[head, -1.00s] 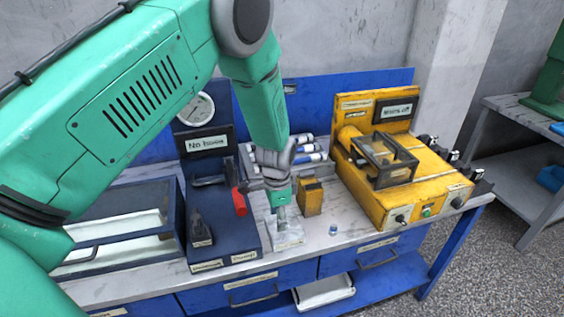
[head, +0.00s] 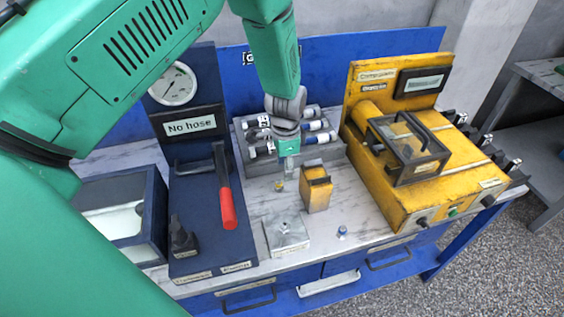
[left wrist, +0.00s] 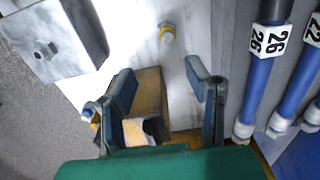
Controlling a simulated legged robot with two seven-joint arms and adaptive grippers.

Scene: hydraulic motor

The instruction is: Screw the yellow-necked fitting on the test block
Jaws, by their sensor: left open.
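The yellow-necked fitting (head: 279,186) stands on the marble tabletop just left of my left gripper's fingertips in the head view. It also shows at the top of the left wrist view (left wrist: 167,32), ahead of the fingers and apart from them. The test block (head: 287,236) is a low grey metal block near the front of the table, with a small port on top. It shows at the upper left in the left wrist view (left wrist: 50,38). My left gripper (head: 288,176) points down, open and empty; its two fingers (left wrist: 158,70) are spread. My right gripper is not in view.
A yellow block (head: 317,190) stands close to the gripper, partly under its fingers. A blue-necked fitting (head: 342,232) stands at the front. A tray of blue hoses (head: 336,150) lies behind. A red-handled lever (head: 227,205) is left, a yellow test machine (head: 400,190) right.

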